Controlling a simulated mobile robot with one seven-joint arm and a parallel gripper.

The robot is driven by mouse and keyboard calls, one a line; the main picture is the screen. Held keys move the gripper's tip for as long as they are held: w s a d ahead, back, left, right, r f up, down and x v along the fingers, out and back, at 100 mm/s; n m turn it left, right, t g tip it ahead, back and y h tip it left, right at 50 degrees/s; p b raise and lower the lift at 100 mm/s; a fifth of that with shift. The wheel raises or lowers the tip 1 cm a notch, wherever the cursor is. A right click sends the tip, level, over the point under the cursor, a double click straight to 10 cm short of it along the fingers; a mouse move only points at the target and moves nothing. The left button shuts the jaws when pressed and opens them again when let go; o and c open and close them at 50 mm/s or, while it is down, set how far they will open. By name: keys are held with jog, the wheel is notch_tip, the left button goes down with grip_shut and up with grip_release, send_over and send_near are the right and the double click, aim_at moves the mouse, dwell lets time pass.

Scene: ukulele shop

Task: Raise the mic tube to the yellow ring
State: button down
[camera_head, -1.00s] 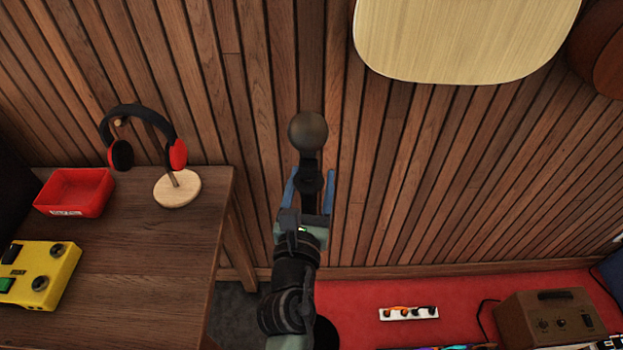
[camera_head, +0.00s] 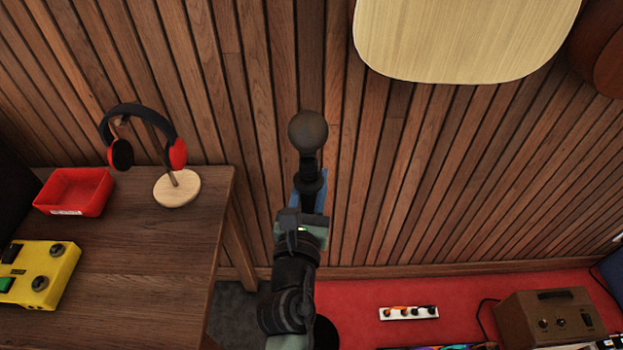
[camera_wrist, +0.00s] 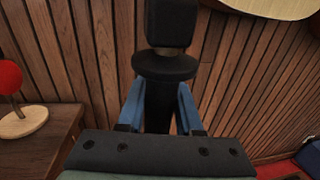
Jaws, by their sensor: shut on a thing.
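The mic stand's dark tube (camera_wrist: 158,106) stands upright between the two blue fingers of my gripper (camera_wrist: 160,108) in the wrist view. My gripper also shows in the head view (camera_head: 309,190), shut on the tube just below a wide black collar (camera_wrist: 165,66). Above the collar is a thicker black part (camera_wrist: 170,24). A round dark mic head (camera_head: 308,131) tops it in the head view. I see no yellow ring in either view. The stand's lower part is hidden behind my arm.
A wooden table (camera_head: 140,250) at left carries headphones on a stand (camera_head: 177,187), a red tray (camera_head: 74,192) and a yellow pedal (camera_head: 40,275). A slatted wall is behind. A pale wooden panel (camera_head: 465,40) hangs at upper right. A brown amplifier (camera_head: 550,320) and white power strip (camera_head: 408,313) are on red carpet.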

aim_at(301, 147)
dwell(0.8)
notch_tip(301, 147, up, 16)
jog(key=p, duration=1.8)
jog(key=shift+r, duration=0.1)
jog(key=c, duration=0.6)
grip_release()
jog(key=s+b, duration=0.1)
jog(key=s, duration=0.2)
jog(key=s+a+b, duration=0.1)
jog(key=s, duration=0.3)
jog(key=s+a+b, duration=0.1)
jog(key=s, duration=0.3)
jog(key=shift+s+f, duration=0.25)
jog(key=shift+s+r, duration=0.15)
jog(key=shift+s, duration=0.55)
